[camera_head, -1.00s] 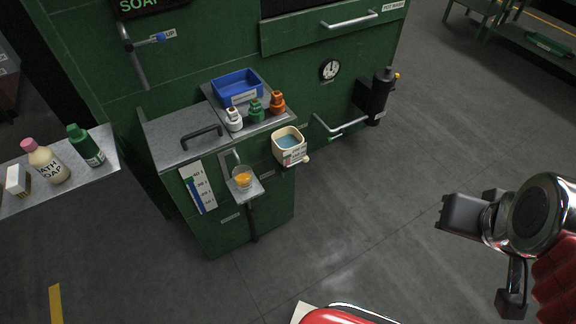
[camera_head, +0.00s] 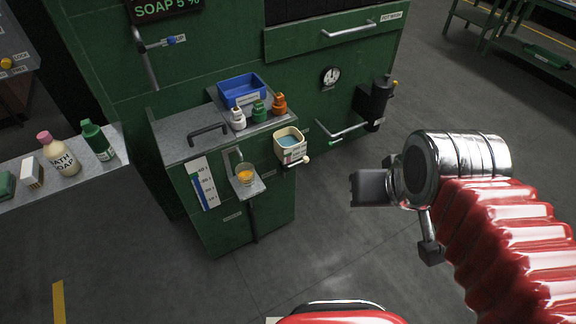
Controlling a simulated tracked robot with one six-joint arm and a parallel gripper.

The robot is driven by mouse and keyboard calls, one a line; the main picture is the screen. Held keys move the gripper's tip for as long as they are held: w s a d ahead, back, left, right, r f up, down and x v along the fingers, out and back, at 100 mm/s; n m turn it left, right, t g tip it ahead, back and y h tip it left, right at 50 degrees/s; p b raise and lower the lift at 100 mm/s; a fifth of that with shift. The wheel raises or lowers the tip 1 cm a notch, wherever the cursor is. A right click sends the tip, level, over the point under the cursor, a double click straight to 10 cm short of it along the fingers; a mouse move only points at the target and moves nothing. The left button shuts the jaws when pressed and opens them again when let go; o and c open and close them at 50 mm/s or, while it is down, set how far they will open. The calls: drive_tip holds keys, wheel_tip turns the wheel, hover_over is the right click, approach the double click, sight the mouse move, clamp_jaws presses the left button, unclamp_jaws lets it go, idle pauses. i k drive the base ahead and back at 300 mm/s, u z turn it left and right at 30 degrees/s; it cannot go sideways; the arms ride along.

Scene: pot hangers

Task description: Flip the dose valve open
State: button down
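A metal pipe (camera_head: 145,62) with a blue-tipped lever (camera_head: 171,41) sits on the green cabinet front at upper left, beside a small label ending in "UP". A clear cup (camera_head: 244,175) with orange liquid stands on a small shelf under a short spout (camera_head: 236,156), next to a blue level gauge (camera_head: 205,184). I cannot tell from the labels which part is the dose valve. My gripper (camera_head: 362,188) is in the air at right, pointing left, apart from everything. It appears empty; its finger gap is not clear.
A blue tray (camera_head: 241,90) and several small bottles stand on the cabinet top. A cream basin (camera_head: 290,146) and a black canister (camera_head: 374,102) stick out from the front. A shelf (camera_head: 110,176) with bottles is at left. The floor around my gripper is clear.

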sight(305, 160)
drive_tip(key=u, duration=0.85)
drive_tip(key=i, duration=1)
drive_tip(key=u, duration=0.05)
